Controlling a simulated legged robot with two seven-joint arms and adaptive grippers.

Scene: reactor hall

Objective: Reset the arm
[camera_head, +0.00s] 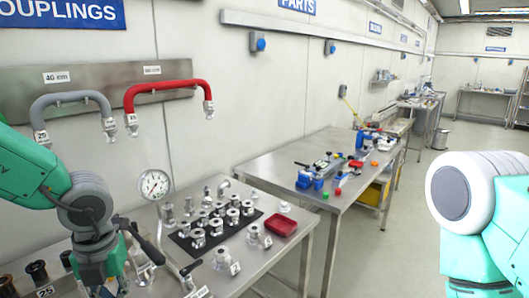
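My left arm (88,205), green with dark grey joints, comes in from the left and bends down over the near workbench. My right arm (470,200), white and green, shows at the right edge over the floor, away from the benches. Its gripper is outside the picture.
The near bench (268,262) holds a black mat with several metal couplings (216,218), a red tray (281,225) and a pressure gauge (154,185). Grey (72,98) and red (165,85) hoses hang on the wall. A second bench (270,165) holds tools. Floor between is clear.

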